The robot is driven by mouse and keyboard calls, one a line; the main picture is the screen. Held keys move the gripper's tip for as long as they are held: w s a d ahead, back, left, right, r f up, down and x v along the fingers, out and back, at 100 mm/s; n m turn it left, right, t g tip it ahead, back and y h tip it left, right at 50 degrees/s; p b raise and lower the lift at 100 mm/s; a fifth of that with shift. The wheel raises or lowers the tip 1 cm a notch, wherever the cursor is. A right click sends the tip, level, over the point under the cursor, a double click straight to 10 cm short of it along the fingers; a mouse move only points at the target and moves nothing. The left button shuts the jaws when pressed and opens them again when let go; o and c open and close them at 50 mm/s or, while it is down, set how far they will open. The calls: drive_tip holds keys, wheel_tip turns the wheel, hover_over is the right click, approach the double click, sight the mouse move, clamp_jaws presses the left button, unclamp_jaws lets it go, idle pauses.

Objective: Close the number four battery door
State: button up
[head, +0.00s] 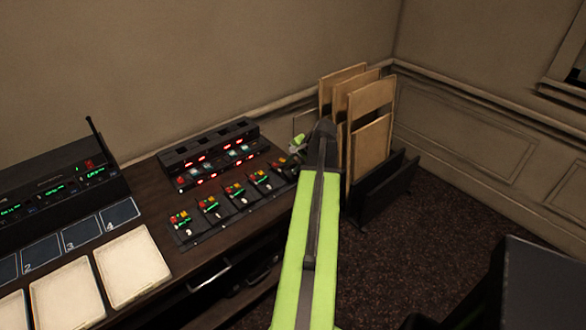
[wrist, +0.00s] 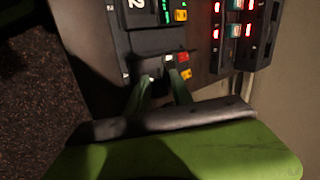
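Several dark packs with green, red and yellow parts stand in a row on the desk, the nearest (head: 187,230) at the left end. I cannot read which is number four, and cannot make out whether any battery door stands open. In the wrist view a pack marked 2 (wrist: 150,18) is at the top, and another pack (wrist: 148,62) with no readable number lies below it. My gripper (head: 297,146) is at the far right end of the row. In the wrist view its two fingers (wrist: 162,76) are apart, over or against that lower pack, with nothing seen between them.
A black charger (head: 208,152) with red lights stands behind the packs. A receiver (head: 60,190) with an antenna is at the left, with numbered panels (head: 82,232) and pale trays (head: 132,266) in front. Upright boards in a rack (head: 372,190) stand close right of my arm.

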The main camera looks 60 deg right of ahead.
clamp_jaws()
drive_tip(key=shift+w+r, duration=0.1)
idle(0.3)
drive_tip(key=shift+w+d+g+p, duration=0.15)
drive_tip(key=shift+w+g+p, duration=0.15)
drive_tip(key=shift+g+p, duration=0.3)
drive_tip(key=shift+w+d+g+y+p, duration=0.15)
drive_tip(key=shift+w+g+y+p, duration=0.15)
drive_tip(key=shift+w+g+p, duration=0.25)
drive_tip(key=g, duration=0.1)
drive_tip(key=w+f+g, duration=0.1)
drive_tip(key=shift+d+f+m+g, duration=0.15)
drive_tip(key=shift+d+m+g, duration=0.05)
drive_tip(key=shift+m+g, duration=0.15)
drive_tip(key=shift+w+f+g+y, duration=0.15)
drive_tip(key=shift+g+y, duration=0.25)
drive_tip(key=shift+g, duration=0.2)
